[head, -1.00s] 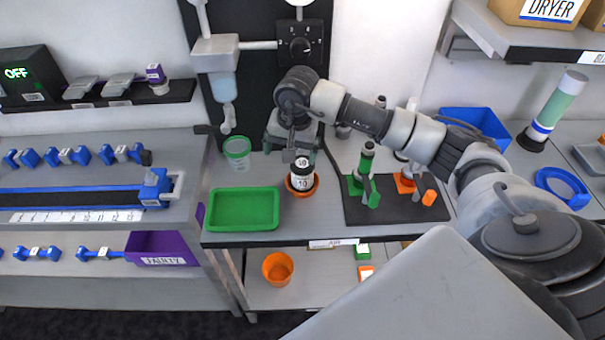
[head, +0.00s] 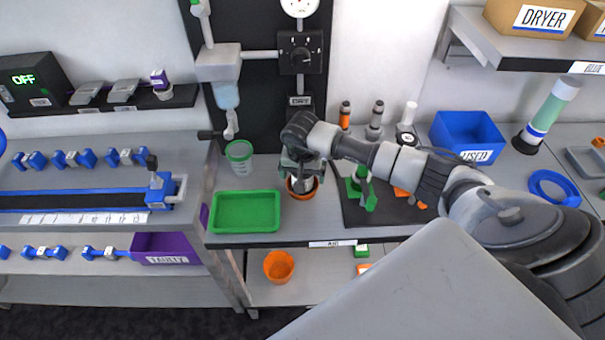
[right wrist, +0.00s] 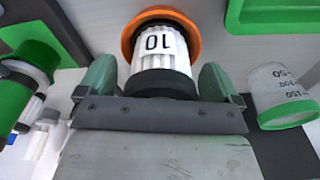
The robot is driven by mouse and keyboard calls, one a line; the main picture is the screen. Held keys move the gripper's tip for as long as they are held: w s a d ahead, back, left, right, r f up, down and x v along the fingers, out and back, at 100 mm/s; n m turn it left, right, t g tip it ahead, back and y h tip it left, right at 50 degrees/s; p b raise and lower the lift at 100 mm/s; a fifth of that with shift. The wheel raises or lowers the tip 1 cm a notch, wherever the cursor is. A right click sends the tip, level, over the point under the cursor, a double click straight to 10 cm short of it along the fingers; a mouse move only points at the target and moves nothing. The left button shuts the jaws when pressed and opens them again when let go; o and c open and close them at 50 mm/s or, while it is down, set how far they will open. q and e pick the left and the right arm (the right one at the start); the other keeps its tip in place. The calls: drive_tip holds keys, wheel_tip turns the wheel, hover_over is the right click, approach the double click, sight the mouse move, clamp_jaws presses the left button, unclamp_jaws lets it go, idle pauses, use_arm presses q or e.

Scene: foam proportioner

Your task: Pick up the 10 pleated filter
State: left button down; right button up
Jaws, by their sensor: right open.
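The 10 pleated filter (right wrist: 160,48) is a white ribbed cylinder with a black end and a printed 10. It stands in an orange cup (right wrist: 183,20), which also shows on the bench in the head view (head: 302,195). There the filter is mostly hidden by my right gripper (head: 300,172), which is directly over it. In the right wrist view, my right gripper (right wrist: 158,80) is open, with one green fingertip on each side of the filter's black end. Contact with the filter cannot be made out. My left gripper is not in view.
A green tray (head: 245,228) lies left of the cup, and a clear green-rimmed measuring cup (head: 239,160) stands behind it. A dark mat (head: 385,212) with green and orange tools lies to the right. A blue bin (head: 468,135) stands further right.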

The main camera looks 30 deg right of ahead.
drive_tip(key=shift+f, duration=0.1)
drive_tip(key=shift+c, duration=0.2)
drive_tip(key=c, duration=1)
